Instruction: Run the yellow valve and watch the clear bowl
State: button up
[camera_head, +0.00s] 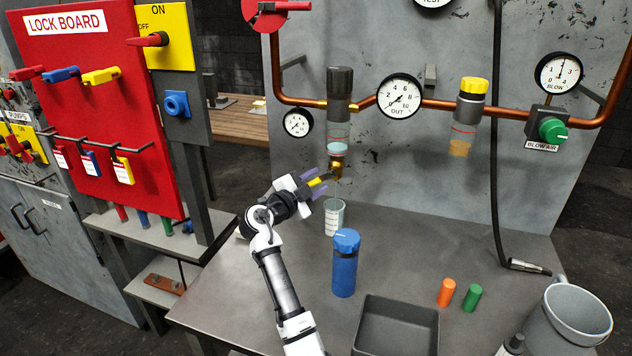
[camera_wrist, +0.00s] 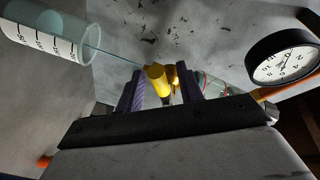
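My gripper (camera_head: 318,184) has its purple fingers on either side of the yellow valve handle (camera_wrist: 157,80), below the brass drain outlet (camera_head: 336,172); it appears shut on the handle. The clear bowl (camera_head: 338,133) hangs under a dark filter head above my gripper, with pale teal liquid in it and red lines on its wall. A thin stream runs from the outlet toward a graduated beaker (camera_head: 334,218) on the bench. The beaker and stream also show in the wrist view (camera_wrist: 45,32). My fingers partly hide the valve.
A blue canister (camera_head: 345,264) stands close to the beaker. A grey tray (camera_head: 368,312), orange (camera_head: 446,292) and green (camera_head: 472,297) cylinders and a grey mug (camera_head: 578,318) are to the right. A second bowl (camera_head: 460,140) holds amber liquid. Copper pipe and gauges line the wall.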

grip_shut()
